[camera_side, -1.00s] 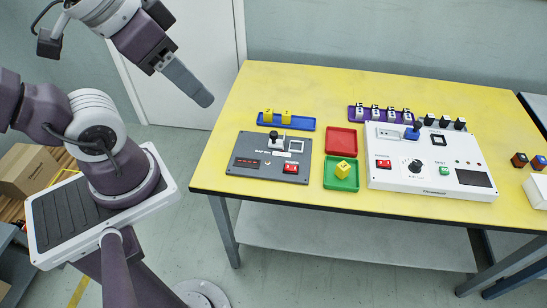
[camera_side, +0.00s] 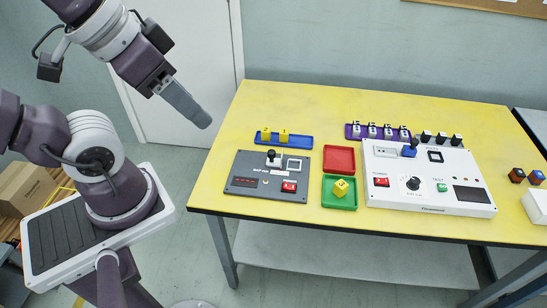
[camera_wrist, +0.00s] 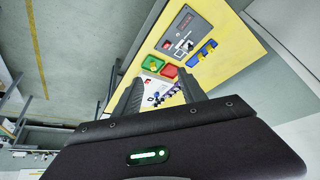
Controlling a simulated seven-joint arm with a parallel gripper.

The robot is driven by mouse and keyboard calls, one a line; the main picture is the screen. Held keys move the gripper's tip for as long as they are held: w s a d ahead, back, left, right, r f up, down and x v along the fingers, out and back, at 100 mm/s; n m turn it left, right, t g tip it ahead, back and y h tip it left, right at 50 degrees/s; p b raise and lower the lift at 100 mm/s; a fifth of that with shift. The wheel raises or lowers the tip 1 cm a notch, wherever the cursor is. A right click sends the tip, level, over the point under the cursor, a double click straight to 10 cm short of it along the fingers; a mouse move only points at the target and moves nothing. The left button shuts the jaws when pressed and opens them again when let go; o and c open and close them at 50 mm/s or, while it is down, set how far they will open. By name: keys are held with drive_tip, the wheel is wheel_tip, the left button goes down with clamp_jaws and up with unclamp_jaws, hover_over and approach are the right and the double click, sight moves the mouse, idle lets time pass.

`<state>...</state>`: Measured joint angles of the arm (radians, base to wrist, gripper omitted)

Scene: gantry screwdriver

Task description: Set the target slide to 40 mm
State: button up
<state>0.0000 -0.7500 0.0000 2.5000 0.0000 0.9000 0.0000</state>
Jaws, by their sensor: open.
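The white panel (camera_side: 425,202) on the right of the yellow table carries a blue-handled control (camera_side: 409,150) at the end of a small slotted plate (camera_side: 386,152). This may be the target slide; its scale is too small to read. The grey panel (camera_side: 250,185) on the left carries a black-knobbed lever (camera_side: 273,156) beside a white square frame. My gripper (camera_side: 203,122) hangs in the air left of the table, clear of both panels. In the wrist view my gripper (camera_wrist: 160,76) has its two fingers apart with nothing held; both panels show beyond them.
A red tray (camera_side: 340,148) and a green tray (camera_side: 328,201) holding a yellow cube (camera_side: 341,188) lie between the panels. A blue rack (camera_side: 300,143) and a purple rack (camera_side: 350,137) stand behind. Front-left yellow table surface (camera_side: 215,190) is clear.

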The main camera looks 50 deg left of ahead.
drive_tip(key=shift+c, duration=0.2)
drive_tip(key=shift+w, duration=0.25)
drive_tip(key=shift+c, duration=0.2)
drive_tip(key=m+g, duration=0.3)
drive_tip(key=g, duration=0.2)
hover_over(272, 151)
drive_tip(key=d, duration=0.2)
wheel_tip(272, 151, down, 20)
drive_tip(key=shift+m+g, duration=0.3)
drive_tip(key=shift+m, duration=0.1)
drive_tip(key=f, duration=0.4)
drive_tip(key=a+f, duration=0.1)
drive_tip(key=f, duration=0.4)
drive_tip(key=a+f, duration=0.1)
drive_tip(key=f, duration=0.3)
drive_tip(key=shift+f, duration=0.25)
drive_tip(key=shift+d+f, duration=0.1)
drive_tip(key=shift+f, duration=0.3)
drive_tip(key=shift+c, duration=0.3)
